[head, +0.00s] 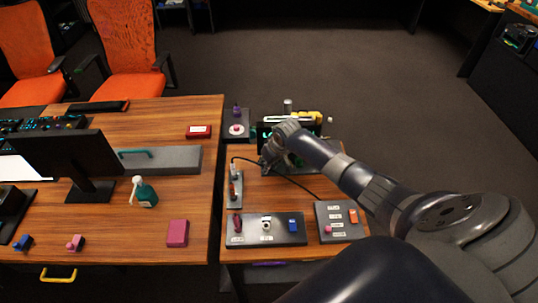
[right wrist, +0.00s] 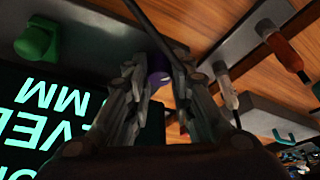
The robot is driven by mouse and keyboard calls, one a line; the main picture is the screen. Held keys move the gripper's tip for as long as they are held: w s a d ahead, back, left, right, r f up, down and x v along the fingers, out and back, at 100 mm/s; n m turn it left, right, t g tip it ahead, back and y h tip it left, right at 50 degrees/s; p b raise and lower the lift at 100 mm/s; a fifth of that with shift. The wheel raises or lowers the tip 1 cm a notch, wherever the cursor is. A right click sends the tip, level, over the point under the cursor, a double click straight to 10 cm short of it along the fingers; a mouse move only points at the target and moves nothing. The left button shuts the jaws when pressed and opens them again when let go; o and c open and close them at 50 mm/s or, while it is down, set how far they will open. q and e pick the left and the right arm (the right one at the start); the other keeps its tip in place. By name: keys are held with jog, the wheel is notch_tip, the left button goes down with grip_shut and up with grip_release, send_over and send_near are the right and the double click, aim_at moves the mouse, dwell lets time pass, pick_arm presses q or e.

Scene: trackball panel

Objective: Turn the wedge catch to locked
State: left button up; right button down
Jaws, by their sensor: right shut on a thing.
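In the head view my right arm reaches in from the right, and its gripper (head: 268,160) is at the back of the small wooden table, by a dark screen. The right wrist view shows the right gripper (right wrist: 155,88) with its fingers closed around a small purple piece (right wrist: 158,72), mostly hidden between them. I cannot tell whether this piece is the wedge catch or how it is turned. A green knob (right wrist: 38,40) sits on the grey panel (right wrist: 85,30) to the left, apart from the fingers. My left gripper is not in view.
A black cable (head: 285,177) runs beside the gripper. A narrow panel (head: 236,190) with upright handles stands to its left. Two dark control panels (head: 250,241) (head: 326,235) lie at the table's front. A desk with a monitor (head: 70,155) stands at the left.

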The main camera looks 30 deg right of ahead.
jog(key=m+p, duration=0.1)
jog(key=m+h+p, duration=0.1)
jog(key=m, duration=0.1)
jog(key=shift+a+r, duration=0.2)
jog(key=shift+r, duration=0.05)
jog(key=shift+m+h+p, duration=0.3)
jog(key=shift+m+p, duration=0.5)
jog(key=shift+w+f+m+g+h+p, duration=0.1)
jog(key=shift+m+g+h+p, duration=0.2)
jog(key=shift+m, duration=0.7)
jog(key=shift+a+f+m+h, duration=0.1)
jog(key=shift+m+h, duration=0.2)
jog(key=shift+m, duration=0.5)
jog(key=shift+m+g+h, duration=0.4)
jog(key=shift+m+g, duration=0.1)
jog(key=shift+m, duration=1)
jog(key=c, duration=1.4)
grip_release()
